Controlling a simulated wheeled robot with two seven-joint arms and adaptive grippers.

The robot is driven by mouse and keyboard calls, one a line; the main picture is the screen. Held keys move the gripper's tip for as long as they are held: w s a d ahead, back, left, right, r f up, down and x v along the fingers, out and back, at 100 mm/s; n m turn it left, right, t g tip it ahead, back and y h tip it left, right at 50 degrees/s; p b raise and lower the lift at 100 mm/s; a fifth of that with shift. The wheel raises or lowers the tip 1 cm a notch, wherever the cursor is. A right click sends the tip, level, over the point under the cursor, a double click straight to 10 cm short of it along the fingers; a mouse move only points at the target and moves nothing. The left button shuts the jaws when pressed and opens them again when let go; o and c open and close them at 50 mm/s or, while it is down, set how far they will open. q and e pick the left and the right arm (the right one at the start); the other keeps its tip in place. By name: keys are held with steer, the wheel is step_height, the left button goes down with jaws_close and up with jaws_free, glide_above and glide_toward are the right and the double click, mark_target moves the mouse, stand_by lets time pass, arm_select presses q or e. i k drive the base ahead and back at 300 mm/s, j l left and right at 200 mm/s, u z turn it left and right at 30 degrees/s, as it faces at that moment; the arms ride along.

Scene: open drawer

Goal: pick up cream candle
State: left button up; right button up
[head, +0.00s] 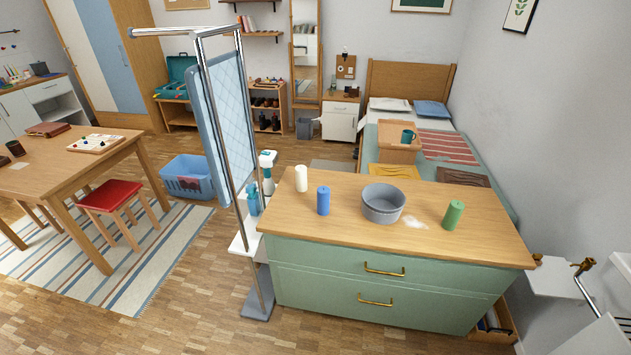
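The cream candle (301,179) stands upright on the wooden top of the green drawer cabinet (340,283), near its back left corner. A blue candle (323,201) stands close to it, in front and to the right. A green candle (453,215) stands upright farther right on the same top. Neither of my grippers shows in the head view.
A grey round bowl (383,203) sits between the blue and green candles, with a white patch (415,222) beside it. A metal rack with a hanging blue quilted cloth (222,125) stands left of the cabinet. A patch of wood floor in front is clear.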

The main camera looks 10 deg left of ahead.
mark_target(301, 171)
steer(key=i+l, duration=0.2)
steer(key=l, duration=0.15)
steer(key=i+l, duration=0.25)
steer(key=i+l+u, duration=0.1)
steer(key=l, duration=0.4)
steer(key=i+l, duration=0.3)
